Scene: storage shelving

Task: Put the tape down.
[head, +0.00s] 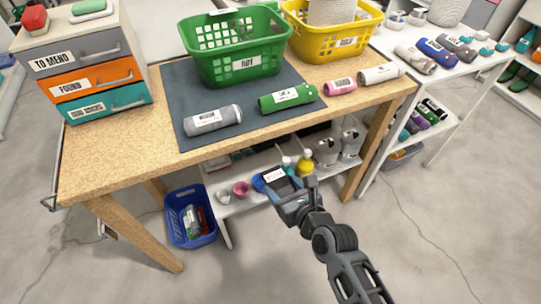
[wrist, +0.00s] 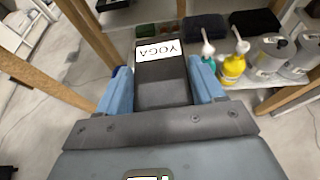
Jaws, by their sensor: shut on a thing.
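The tape (wrist: 161,88) is a dark grey block with a white label reading YOGA, which appears upside down in the wrist view. My gripper (wrist: 162,78) is shut on it, with one blue finger on each side. In the head view the tape (head: 274,175) shows as a small dark piece with a white label at the end of my gripper (head: 282,186). It is held in front of the low white shelf, below the wooden table's front edge. The head view does not show clearly whether the tape touches anything below.
The wooden table (head: 120,172) carries a dark mat (head: 190,100), green basket (head: 238,66), yellow basket (head: 325,42), rolled items and a drawer unit (head: 90,70). The low shelf (head: 228,207) holds cups and bottles. A blue crate (head: 178,200) stands on the floor.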

